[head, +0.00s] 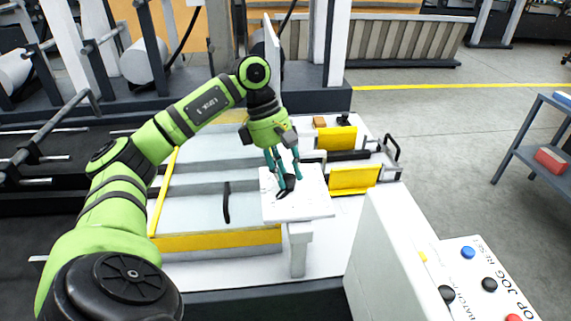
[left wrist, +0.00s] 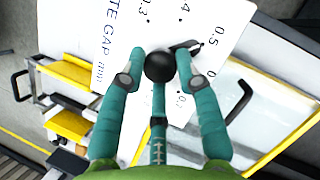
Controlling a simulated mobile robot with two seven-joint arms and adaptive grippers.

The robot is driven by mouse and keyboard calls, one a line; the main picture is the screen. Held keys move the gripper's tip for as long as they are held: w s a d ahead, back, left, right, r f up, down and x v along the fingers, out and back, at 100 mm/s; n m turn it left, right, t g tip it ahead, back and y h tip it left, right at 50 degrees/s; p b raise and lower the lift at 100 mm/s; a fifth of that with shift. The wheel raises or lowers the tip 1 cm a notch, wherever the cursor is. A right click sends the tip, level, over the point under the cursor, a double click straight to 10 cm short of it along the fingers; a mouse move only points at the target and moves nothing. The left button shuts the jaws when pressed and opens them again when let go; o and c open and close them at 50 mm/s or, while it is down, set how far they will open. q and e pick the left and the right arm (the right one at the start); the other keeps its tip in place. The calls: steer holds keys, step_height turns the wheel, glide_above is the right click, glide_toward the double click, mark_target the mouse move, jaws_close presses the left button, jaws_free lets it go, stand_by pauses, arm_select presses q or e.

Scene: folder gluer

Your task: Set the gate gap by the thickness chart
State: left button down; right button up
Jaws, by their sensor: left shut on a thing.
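The white gate gap plate (head: 312,207) lies flat at the middle of the machine. It also shows in the left wrist view (left wrist: 123,32), with "GATE GAP (mm)" and numbers including 0.3 and 0.5. A black round knob (left wrist: 160,67) stands on it, and a dark pointer (left wrist: 188,46) reaches toward the 0.5 side; its exact mark is unclear. My left gripper (head: 286,183) is over the plate, its teal fingers (left wrist: 160,75) shut on the knob. The fingers hide part of the scale. I cannot make out a thickness chart. My right gripper is not in view.
Yellow-faced guides (head: 353,179) stand right of the plate. A black handle (head: 227,202) stands on the grey bed to its left. A white housing (head: 392,245) and a button panel (head: 480,280) are at front right. A blue shelf (head: 540,140) is at far right.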

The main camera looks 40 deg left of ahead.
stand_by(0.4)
arm_select(q)
steer(key=c, duration=0.9)
jaws_free()
steer(key=shift+d, duration=0.1)
steer(key=v, duration=1.2)
